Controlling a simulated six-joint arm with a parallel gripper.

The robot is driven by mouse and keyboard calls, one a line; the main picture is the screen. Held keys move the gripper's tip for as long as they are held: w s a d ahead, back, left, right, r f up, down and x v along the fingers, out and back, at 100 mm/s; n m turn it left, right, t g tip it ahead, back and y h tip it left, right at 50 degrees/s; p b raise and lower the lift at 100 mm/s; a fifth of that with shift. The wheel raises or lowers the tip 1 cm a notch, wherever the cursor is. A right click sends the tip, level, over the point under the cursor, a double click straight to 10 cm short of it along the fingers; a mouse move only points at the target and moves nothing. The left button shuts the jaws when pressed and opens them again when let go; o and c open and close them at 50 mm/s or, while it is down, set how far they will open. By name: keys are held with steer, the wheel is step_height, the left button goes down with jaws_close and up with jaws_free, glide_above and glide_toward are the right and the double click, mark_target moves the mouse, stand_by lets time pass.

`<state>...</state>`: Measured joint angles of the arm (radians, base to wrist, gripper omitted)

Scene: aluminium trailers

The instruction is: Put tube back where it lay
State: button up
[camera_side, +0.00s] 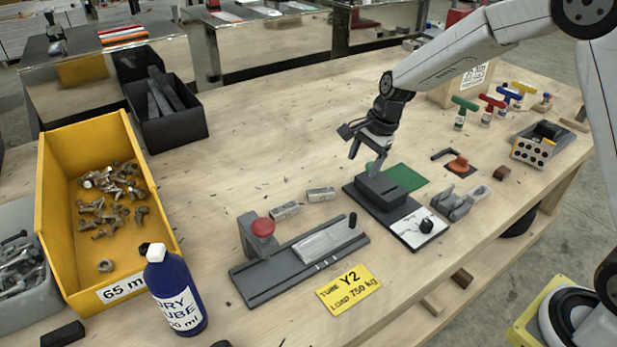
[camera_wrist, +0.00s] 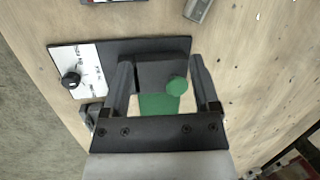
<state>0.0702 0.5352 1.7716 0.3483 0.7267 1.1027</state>
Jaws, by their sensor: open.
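My gripper (camera_side: 366,160) is open and points down over a dark block (camera_side: 381,190) on a dark base plate. In the wrist view its two fingers (camera_wrist: 160,68) stand on either side of the block, with a round green spot on its top. I see nothing held; whether the fingers touch the block I cannot tell. Two short pale metal pieces, (camera_side: 285,211) and (camera_side: 320,195), lie on the bench left of the block. A pale flat piece (camera_side: 328,240) lies in the dark stop fixture (camera_side: 270,283). I cannot tell which piece is the tube.
The base plate has a white panel (camera_side: 418,228) with a black knob. A green mat (camera_side: 403,177) lies behind the block. A yellow sign (camera_side: 348,290) reads "TUBE Y2 LOAD 750 kg". A yellow bin (camera_side: 60,240) and blue bottle (camera_side: 175,290) stand left. The back middle bench is mostly clear.

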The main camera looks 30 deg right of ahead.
steer(key=s+n+h, duration=0.2)
steer(key=s+n, duration=1.4)
steer(key=s, duration=0.4)
steer(key=shift+s+d+f+t, duration=0.2)
steer(key=shift+d+f+t, duration=0.1)
steer(key=shift+t, duration=0.1)
